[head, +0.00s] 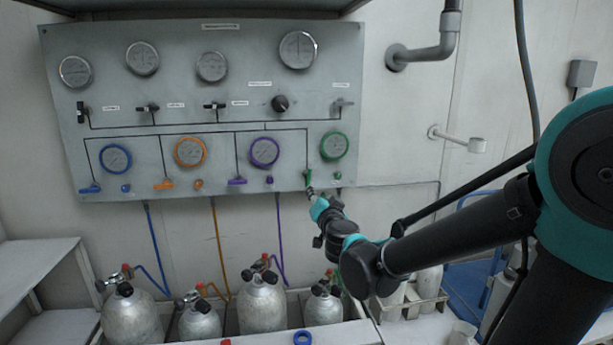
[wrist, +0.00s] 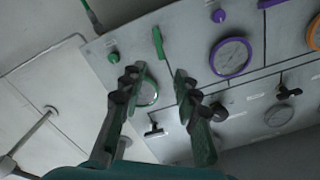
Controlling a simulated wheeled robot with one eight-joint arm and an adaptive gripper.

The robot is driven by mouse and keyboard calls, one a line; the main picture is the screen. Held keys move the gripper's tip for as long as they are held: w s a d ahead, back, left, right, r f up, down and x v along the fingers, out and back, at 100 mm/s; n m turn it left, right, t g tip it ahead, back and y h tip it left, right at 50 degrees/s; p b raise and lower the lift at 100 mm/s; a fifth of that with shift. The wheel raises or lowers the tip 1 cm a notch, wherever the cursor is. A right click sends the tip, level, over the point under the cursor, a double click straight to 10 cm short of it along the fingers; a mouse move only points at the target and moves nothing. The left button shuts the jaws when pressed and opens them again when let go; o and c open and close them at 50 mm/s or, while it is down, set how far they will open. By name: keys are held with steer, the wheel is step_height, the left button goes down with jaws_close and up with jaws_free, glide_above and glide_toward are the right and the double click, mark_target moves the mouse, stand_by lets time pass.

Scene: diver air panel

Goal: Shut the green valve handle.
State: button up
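The green valve handle (head: 308,177) is upright at the lower right of the panel, below and left of the green-rimmed gauge (head: 335,146). In the wrist view the green handle (wrist: 158,42) shows beyond my fingertips, apart from them in the picture. My gripper (wrist: 156,76) is open and empty, with a wide gap between its two fingers. The green gauge (wrist: 147,92) shows partly behind the left finger. In the head view my gripper (head: 312,194) is just below the handle and overlaps its lower end; contact cannot be told there.
A blue handle (head: 90,189), an orange handle (head: 164,186) and a purple handle (head: 237,182) lie level along the panel's lower edge. A small green knob (head: 338,176) is right of the green handle. Several gas cylinders (head: 262,302) stand below. A wall pipe (head: 425,53) is at upper right.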

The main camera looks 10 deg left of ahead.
mark_target(309, 177)
steer(key=w+a+n, duration=0.1)
steer(key=w, duration=0.4)
steer(key=w+a+n, duration=0.2)
steer(key=w, duration=0.3)
steer(key=w+a+n, duration=0.1)
steer(key=w+n, duration=0.1)
steer(key=w, duration=0.3)
steer(key=shift+w+a+r, duration=0.1)
steer(key=shift+w+a, duration=0.05)
steer(key=shift+w, duration=0.1)
steer(key=shift+c, duration=0.4)
jaws_close()
